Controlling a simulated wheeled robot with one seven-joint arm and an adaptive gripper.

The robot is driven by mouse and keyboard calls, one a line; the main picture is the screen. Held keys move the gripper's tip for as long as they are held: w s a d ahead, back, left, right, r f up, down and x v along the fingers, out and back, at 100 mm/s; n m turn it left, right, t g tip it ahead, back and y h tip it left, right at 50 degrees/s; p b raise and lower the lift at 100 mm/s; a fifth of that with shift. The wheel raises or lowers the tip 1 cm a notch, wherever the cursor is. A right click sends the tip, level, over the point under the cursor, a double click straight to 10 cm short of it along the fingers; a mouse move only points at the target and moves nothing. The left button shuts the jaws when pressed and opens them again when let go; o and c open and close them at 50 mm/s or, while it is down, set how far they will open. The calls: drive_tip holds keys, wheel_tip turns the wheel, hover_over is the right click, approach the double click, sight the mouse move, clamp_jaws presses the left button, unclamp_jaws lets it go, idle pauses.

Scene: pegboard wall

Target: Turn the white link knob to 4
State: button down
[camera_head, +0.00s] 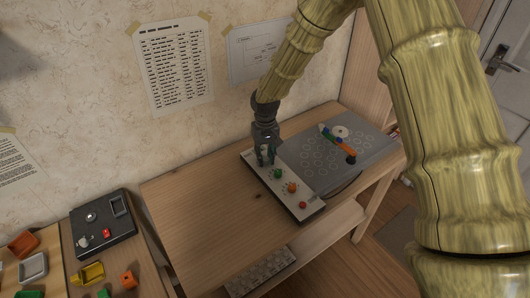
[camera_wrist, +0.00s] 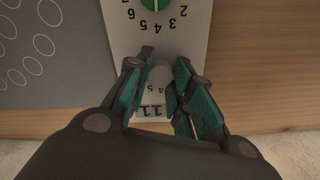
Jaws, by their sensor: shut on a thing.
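A white panel (camera_head: 310,211) lies on the wooden table with a row of knobs. My gripper (camera_head: 266,160) points down over the panel's far end. In the wrist view, my gripper (camera_wrist: 161,84) is shut with its teal-padded fingers on both sides of the white knob (camera_wrist: 160,74). In the head view the gripper hides the white knob.
The green knob (camera_head: 278,174) is beside the gripper, with the orange knob (camera_head: 292,187) and red knob (camera_head: 302,205) farther along. A grey board (camera_head: 362,170) with circles and a coloured linkage (camera_head: 337,141) lies right of the panel. The table (camera_head: 205,205) left of it is clear.

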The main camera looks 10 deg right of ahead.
sight(266, 159)
drive_tip(key=shift+s+f+n+p, duration=0.15)
drive_tip(key=shift+n+p, duration=0.5)
drive_tip(key=shift+n, duration=1.05)
drive_tip(key=c, duration=1.2)
unclamp_jaws()
drive_tip(key=shift+r, duration=0.35)
wheel_tip(266, 159, up, 11)
drive_tip(key=shift+r, duration=0.2)
